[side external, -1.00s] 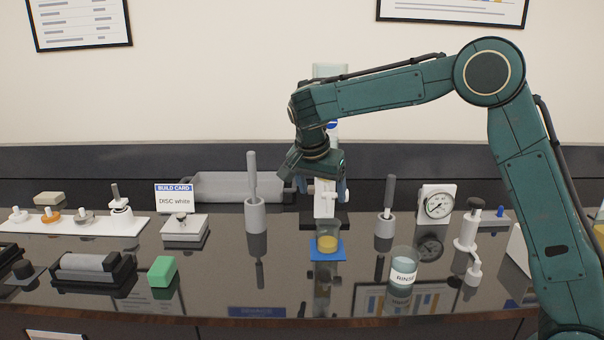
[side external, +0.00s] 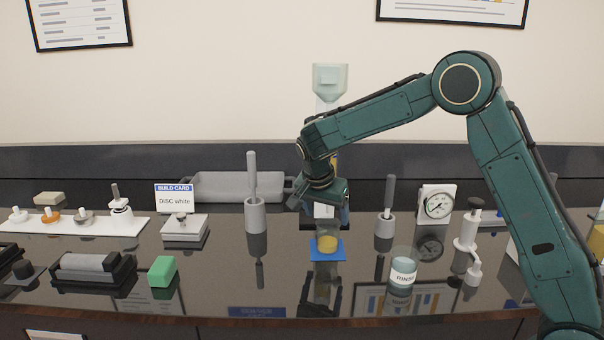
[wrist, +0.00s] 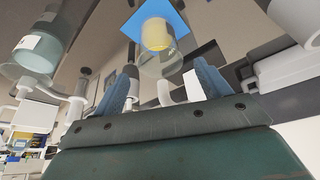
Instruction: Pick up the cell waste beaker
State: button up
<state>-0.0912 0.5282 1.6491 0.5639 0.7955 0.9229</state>
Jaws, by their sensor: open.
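The beaker (side external: 327,243) with amber liquid stands upright on a blue square mat (side external: 338,254) at the middle of the bench; I take it as the cell waste beaker, though no label can be read. My gripper (side external: 318,212) is just above and behind it, tilted, with its blue fingers partly hidden in the side view. In the wrist view the gripper (wrist: 158,92) is open, its two blue fingers apart and empty. The beaker (wrist: 160,40) shows beyond the fingertips, roughly between them, with no contact visible. The blue mat (wrist: 172,14) lies under it.
A RINSE beaker (side external: 403,268) stands to the right in front. Upright grey-handled holders (side external: 255,214) and (side external: 385,226) flank the mat. A clear-topped apparatus (side external: 330,85) rises behind my gripper. A gauge (side external: 437,204) and a white pump-like stand (side external: 467,232) are at right.

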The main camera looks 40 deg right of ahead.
aim_at(328, 219)
jog(key=shift+x, duration=1.9)
jog(key=shift+s, duration=0.1)
jog(key=c, duration=1.5)
jog(key=shift+r, duration=0.2)
jog(key=shift+r, duration=0.55)
jog(key=s+a, duration=0.3)
jog(key=a, duration=0.7)
jog(key=s+a, duration=0.3)
jog(key=a, duration=0.7)
jog(key=s+a, duration=0.3)
jog(key=a, duration=0.7)
jog(key=shift+s+a, duration=0.2)
jog(key=shift+a, duration=0.15)
